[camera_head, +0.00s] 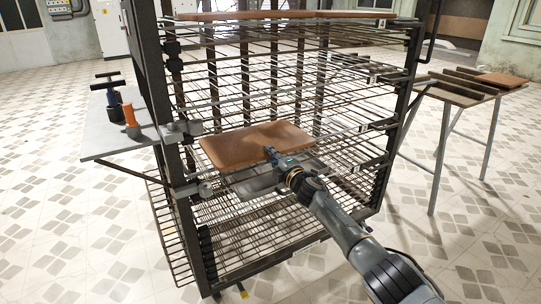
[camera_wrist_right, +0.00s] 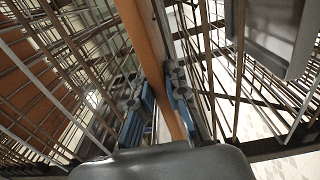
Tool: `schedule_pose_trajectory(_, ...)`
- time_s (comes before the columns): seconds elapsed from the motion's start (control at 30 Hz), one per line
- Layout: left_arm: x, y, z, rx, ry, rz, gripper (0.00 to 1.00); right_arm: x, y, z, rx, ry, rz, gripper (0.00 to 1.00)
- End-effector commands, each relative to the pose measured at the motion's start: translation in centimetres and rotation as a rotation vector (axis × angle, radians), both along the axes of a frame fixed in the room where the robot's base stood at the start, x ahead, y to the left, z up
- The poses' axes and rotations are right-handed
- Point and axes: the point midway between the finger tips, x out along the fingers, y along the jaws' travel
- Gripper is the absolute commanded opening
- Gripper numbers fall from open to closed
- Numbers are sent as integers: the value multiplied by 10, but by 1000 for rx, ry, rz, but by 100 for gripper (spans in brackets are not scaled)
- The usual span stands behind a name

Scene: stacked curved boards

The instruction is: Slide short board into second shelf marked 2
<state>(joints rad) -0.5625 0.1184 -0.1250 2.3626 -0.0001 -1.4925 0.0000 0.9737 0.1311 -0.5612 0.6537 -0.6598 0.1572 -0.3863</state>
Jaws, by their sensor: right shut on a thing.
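The short brown board (camera_head: 250,143) lies roughly flat inside the wire shelf rack (camera_head: 290,83), at a middle level, with its front edge near the rack's open front. My right gripper (camera_head: 271,156) is shut on the board's front edge. The wrist view shows the board (camera_wrist_right: 142,35) edge-on between the two fingers of my right gripper (camera_wrist_right: 160,105). I cannot read a number 2 on the rack, nor tell whether the board rests on the wires. My left gripper is not in view.
Another brown board (camera_head: 245,15) lies on top of the rack. A grey side table (camera_head: 115,140) with tools stands at left. A slotted stand (camera_head: 460,92) with a brown board (camera_head: 502,80) is at right.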

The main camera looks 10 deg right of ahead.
Motion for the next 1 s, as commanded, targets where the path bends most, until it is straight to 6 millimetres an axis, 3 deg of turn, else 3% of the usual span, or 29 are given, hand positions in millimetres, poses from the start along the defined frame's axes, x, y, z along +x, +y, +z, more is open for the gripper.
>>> schedule_pose_trajectory(0.07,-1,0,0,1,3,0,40,0,1,3,2,-5,2,0)
schedule_pose_trajectory(0.1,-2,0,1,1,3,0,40,0,1,3,2,-5,2,16)
schedule_pose_trajectory(0.2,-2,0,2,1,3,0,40,0,1,3,1,-4,2,33)
schedule_pose_trajectory(1.0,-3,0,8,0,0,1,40,0,0,0,0,0,0,33)
